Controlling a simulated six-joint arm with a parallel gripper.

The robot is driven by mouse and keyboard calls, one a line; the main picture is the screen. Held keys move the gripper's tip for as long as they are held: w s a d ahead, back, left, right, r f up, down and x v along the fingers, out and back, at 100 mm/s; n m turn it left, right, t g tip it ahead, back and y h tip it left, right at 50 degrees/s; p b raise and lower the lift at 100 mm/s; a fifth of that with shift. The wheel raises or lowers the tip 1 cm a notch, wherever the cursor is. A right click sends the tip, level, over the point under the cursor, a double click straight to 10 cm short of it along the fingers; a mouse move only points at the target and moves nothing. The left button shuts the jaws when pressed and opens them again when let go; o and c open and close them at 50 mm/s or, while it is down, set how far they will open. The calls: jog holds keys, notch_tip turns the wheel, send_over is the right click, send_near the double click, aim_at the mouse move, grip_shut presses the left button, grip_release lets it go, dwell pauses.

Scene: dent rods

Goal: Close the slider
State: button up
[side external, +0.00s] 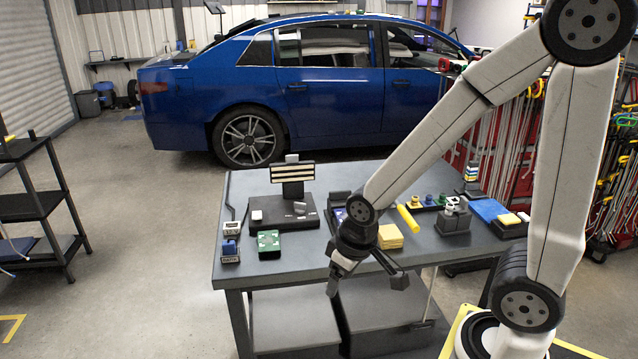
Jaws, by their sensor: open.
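My gripper (366,284) is open and empty, with its two fingers spread apart. It hangs at the front edge of the grey table (300,262), with its fingertips in front of that edge. No part is clearly recognisable as a slider at this size. A black device (285,207) with a striped upright panel (292,173) stands at the back left of the table, with small light parts on its base. My gripper is to the right of it and nearer the camera, apart from it. My gripper and wrist hide part of the table behind them.
A green box (268,241) and a small blue and white item (230,250) sit at the left front. Yellow pads (390,237), a yellow tube (407,218), a grey block (454,220) and a blue cloth (488,210) lie on the right. A blue car (330,85) stands behind.

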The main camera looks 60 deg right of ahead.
jog(key=shift+w+d, duration=0.1)
jog(key=shift+w, duration=0.1)
jog(key=shift+c, duration=1)
jog(key=w+d+r+n, duration=0.2)
jog(key=w+d, duration=0.5)
jog(key=w, duration=0.4)
jog(key=n+g, duration=0.3)
jog(key=n, duration=0.4)
send_over(340, 191)
jog(key=shift+d+r, duration=0.15)
jog(key=shift+r, duration=0.2)
